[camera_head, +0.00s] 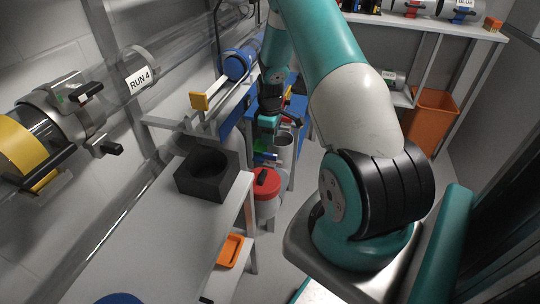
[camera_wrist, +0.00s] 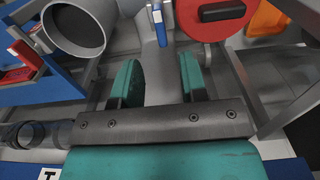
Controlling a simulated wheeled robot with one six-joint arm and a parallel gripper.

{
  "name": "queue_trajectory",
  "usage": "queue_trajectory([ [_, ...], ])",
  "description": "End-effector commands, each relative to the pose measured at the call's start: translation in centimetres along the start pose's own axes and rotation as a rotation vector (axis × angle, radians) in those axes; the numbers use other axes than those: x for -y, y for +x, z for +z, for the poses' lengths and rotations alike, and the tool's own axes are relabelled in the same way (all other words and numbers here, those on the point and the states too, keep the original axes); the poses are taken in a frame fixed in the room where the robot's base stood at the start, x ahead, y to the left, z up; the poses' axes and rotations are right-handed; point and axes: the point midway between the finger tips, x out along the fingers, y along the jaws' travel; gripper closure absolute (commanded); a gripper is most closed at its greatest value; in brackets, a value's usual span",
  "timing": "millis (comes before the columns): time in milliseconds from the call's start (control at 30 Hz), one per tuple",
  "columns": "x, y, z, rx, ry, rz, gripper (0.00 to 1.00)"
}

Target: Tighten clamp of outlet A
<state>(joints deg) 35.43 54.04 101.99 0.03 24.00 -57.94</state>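In the head view, a clear tube line marked RUN 4 (camera_head: 138,78) runs along the left wall. A metal coupling (camera_head: 62,118) with black-handled clamps (camera_head: 85,92) sits on it beside a yellow band (camera_head: 22,150). No label reading outlet A is legible, so I cannot tell which clamp belongs to it. My gripper (camera_wrist: 162,85) shows in the wrist view as two teal fingers apart with nothing between them. In the head view my gripper (camera_head: 268,122) is small, pointing down beyond the bench, far from those clamps.
A black block with a round hole (camera_head: 208,165) stands on the near bench (camera_head: 180,238). A red-lidded bin (camera_head: 266,183) stands beside it; its lid (camera_wrist: 212,25) also shows in the wrist view, near a grey open cylinder (camera_wrist: 75,28). An orange bin (camera_head: 430,118) stands at right.

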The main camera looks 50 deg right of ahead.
Motion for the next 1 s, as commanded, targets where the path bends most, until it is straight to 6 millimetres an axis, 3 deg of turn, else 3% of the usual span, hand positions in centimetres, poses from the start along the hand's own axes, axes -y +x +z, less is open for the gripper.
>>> queue_trajectory([
  [100,0.1,3.0,0.0,0.001,0.0,-0.003,0.61],
  [333,0.0,6.9,0.0,0.0,0.0,-0.001,0.61],
  [500,0.0,8.1,-0.1,-0.001,0.0,0.0,0.61],
  [800,0.0,8.3,0.0,-0.001,0.0,0.0,0.61],
  [833,0.0,8.3,0.0,-0.001,0.0,0.0,0.63],
  [1000,0.0,8.3,0.0,-0.001,0.0,0.0,1.0],
])
